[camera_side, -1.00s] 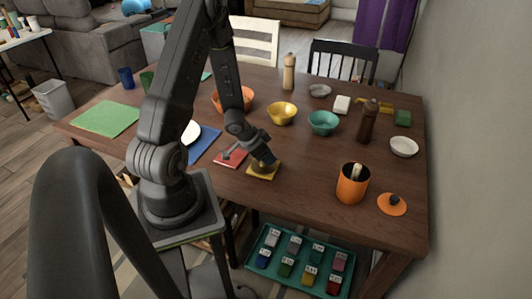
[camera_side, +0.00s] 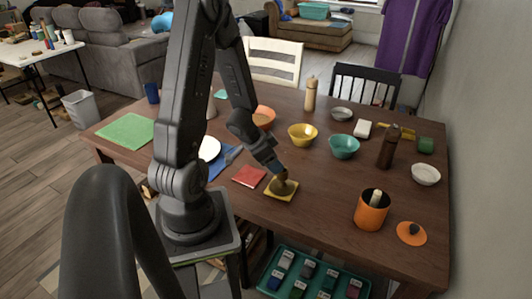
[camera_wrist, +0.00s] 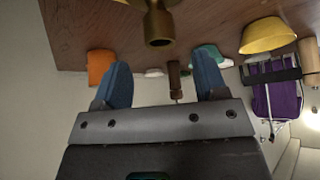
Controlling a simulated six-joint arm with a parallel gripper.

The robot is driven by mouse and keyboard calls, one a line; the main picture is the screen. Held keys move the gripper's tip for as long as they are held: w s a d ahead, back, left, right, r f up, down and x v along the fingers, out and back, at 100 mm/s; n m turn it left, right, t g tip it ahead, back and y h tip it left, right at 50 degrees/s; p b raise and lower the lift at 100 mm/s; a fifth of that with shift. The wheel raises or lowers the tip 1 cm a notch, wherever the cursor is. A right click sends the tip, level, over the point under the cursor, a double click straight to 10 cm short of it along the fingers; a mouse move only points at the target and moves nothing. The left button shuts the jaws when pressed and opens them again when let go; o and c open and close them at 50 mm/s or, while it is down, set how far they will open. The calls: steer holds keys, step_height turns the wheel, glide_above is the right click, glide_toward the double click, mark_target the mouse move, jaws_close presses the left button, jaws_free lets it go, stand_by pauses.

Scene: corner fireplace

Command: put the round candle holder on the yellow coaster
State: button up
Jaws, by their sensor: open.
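The brass round candle holder (camera_side: 283,187) stands on the yellow coaster (camera_side: 285,198) near the table's front edge. Its base appears to lie within the coaster's edges. My gripper (camera_side: 279,170) is just above and behind the holder in the side view and hides part of it. In the wrist view, my gripper (camera_wrist: 163,72) shows two blue fingers spread apart with nothing between them. The brass holder (camera_wrist: 159,28) appears just beyond the fingertips, cut off by the top edge.
A red coaster (camera_side: 249,176) lies just left of the yellow one. Yellow (camera_side: 302,136) and teal (camera_side: 343,147) bowls sit behind. Bare table lies between the coaster and pot.

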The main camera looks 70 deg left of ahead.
steer(key=w+d+r+n+y, duration=0.1)
steer(key=w+d+r+y, duration=0.15)
steer(key=r, duration=0.55)
steer(key=w+d+r+y, duration=0.1)
steer(key=d+r+y, duration=0.15)
steer(key=r, duration=0.55)
steer(key=s+d+r+h, duration=0.2)
steer(key=s+d+r, duration=0.1)
steer(key=d, duration=0.6)
steer(key=s+d+r+m+g+h, duration=0.1)
steer(key=s+d+r+h, duration=0.2)
steer(key=d, duration=0.6)
steer(key=shift+s+r, duration=0.7)
steer(key=shift+s, duration=0.45)
